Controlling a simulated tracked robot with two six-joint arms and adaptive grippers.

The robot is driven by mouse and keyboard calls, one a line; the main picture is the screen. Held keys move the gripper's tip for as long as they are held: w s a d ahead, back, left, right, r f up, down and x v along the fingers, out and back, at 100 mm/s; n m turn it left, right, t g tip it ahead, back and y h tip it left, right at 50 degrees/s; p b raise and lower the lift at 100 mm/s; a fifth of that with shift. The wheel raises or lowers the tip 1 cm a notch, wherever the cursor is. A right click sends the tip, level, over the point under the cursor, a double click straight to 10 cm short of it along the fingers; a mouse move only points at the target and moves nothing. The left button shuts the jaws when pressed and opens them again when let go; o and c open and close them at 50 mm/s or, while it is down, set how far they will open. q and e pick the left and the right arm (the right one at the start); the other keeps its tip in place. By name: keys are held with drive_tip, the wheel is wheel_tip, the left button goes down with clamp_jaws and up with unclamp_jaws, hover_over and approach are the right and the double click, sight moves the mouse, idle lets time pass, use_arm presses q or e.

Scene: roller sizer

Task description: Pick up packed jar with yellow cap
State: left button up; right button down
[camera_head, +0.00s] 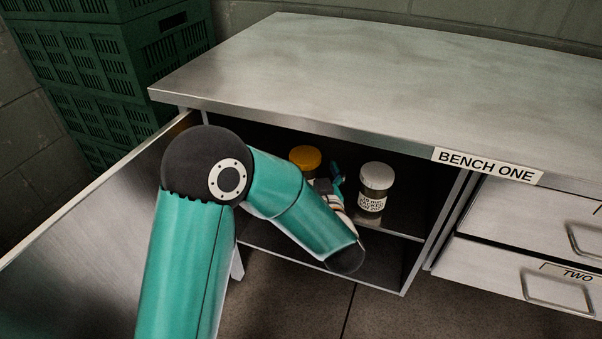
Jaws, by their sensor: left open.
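The jar with the yellow cap (305,157) stands on the upper shelf inside the open cupboard of the bench. Its cap shows, while most of its body is hidden behind my left arm. My left gripper (331,184) is inside the cupboard, mostly hidden behind my own wrist. One teal finger shows between the yellow-capped jar and a jar with a silver cap (375,188). The gripper is open, and I see nothing held in it. My right gripper is not in view.
The silver-capped, labelled jar stands upright just right of my gripper. The cupboard door (85,235) is swung open on the left. The steel bench top (380,80) is bare. Drawers (530,270) are at the right, and green crates (105,75) are stacked behind left.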

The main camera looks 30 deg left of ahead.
sight(301, 148)
use_arm(q)
drive_tip(key=shift+w+a, duration=0.4)
drive_tip(key=x, duration=0.1)
drive_tip(key=b+x, duration=0.1)
drive_tip(key=x, duration=0.2)
drive_tip(key=shift+f+b, duration=0.3)
drive_tip(key=shift+f, duration=0.05)
drive_tip(key=shift+w+a, duration=0.35)
drive_tip(key=shift+w, duration=0.1)
drive_tip(key=shift+r, duration=0.1)
drive_tip(key=c, duration=1.8)
